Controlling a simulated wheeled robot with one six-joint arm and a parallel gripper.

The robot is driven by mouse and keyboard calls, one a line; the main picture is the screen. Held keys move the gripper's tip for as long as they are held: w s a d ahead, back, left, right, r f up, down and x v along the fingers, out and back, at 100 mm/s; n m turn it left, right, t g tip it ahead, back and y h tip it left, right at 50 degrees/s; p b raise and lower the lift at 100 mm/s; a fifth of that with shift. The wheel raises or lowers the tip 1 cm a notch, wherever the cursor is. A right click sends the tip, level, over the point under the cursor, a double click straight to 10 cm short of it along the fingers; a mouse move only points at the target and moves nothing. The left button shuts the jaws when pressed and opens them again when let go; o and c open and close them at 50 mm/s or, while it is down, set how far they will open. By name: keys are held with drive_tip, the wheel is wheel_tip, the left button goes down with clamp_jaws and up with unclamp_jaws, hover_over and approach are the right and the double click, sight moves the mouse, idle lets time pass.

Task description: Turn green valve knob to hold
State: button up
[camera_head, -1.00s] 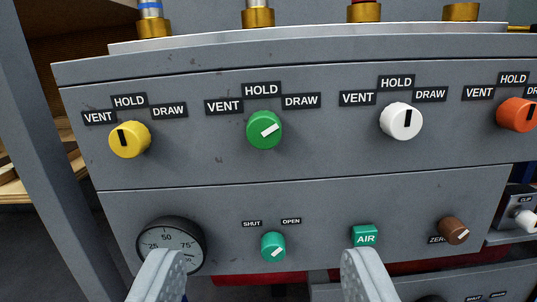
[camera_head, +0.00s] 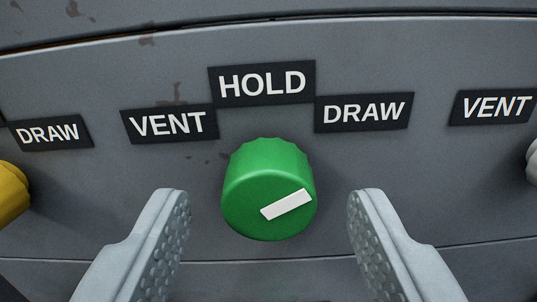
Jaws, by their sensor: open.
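The green valve knob (camera_head: 262,180) is in the middle of the view on the grey panel. Its white pointer mark (camera_head: 287,204) slants up to the right, toward the DRAW label (camera_head: 364,112). The HOLD label (camera_head: 262,83) is straight above the knob, and the VENT label (camera_head: 169,124) is at its upper left. My gripper (camera_head: 269,208) is open, with one finger to the left and one to the right of the knob. Gaps show between both fingers and the knob in the picture. How far the fingertips are from the panel is hard to tell.
A yellow knob (camera_head: 10,192) is cut off at the left edge, with its own DRAW label (camera_head: 48,132). A pale knob (camera_head: 532,162) is partly seen at the right edge below another VENT label (camera_head: 497,106).

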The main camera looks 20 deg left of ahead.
drive_tip(key=shift+w+a, duration=0.2)
drive_tip(key=shift+w, duration=0.5)
drive_tip(key=shift+c, duration=0.4)
drive_tip(key=c, duration=0.9)
drive_tip(key=shift+n, duration=0.3)
drive_tip(key=n, duration=1.1)
